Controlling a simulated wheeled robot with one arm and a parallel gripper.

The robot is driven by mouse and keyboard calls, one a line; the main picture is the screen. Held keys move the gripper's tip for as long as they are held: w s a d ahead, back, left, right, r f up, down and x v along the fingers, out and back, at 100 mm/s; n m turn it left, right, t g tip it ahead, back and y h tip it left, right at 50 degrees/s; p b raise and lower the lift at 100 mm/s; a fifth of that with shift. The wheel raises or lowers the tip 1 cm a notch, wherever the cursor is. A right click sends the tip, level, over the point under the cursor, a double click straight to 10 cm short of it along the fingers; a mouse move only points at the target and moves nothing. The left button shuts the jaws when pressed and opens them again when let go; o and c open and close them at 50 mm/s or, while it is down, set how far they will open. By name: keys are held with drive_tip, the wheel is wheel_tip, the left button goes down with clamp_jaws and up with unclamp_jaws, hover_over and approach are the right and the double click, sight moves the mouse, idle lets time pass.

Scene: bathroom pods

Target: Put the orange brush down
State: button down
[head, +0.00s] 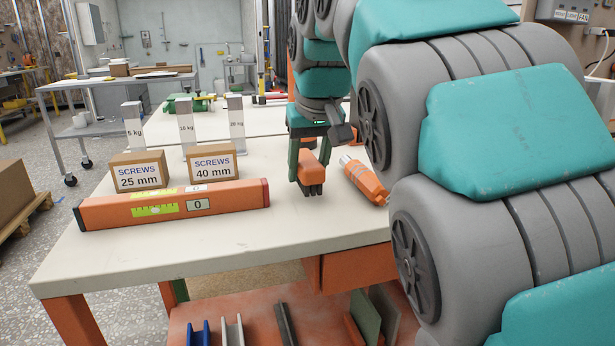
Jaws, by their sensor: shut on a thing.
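The orange brush (308,172) has an orange body and dark bristles that point down. In the head view it is at the far right part of the white worktable (235,260). My gripper (308,155) points down over the table and is shut on the brush, with a finger at its left side. The bristles are at or just above the table top; I cannot tell if they touch it. The upper part of the brush is partly hidden by the gripper.
An orange tool (366,180) lies close to the brush's right. Left are an orange spirit level (172,207), two screw boxes (212,163) and upright weight-marked blocks (187,128). The table's front area is clear. A lower shelf (240,318) holds several pieces.

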sight(310, 162)
drive_tip(key=shift+f, duration=0.95)
drive_tip(key=shift+c, duration=1.7)
unclamp_jaws()
drive_tip(key=shift+f, duration=0.1)
drive_tip(key=v, duration=0.9)
drive_tip(key=p+v, duration=0.1)
drive_tip(key=v, duration=0.2)
drive_tip(key=shift+p, duration=0.4)
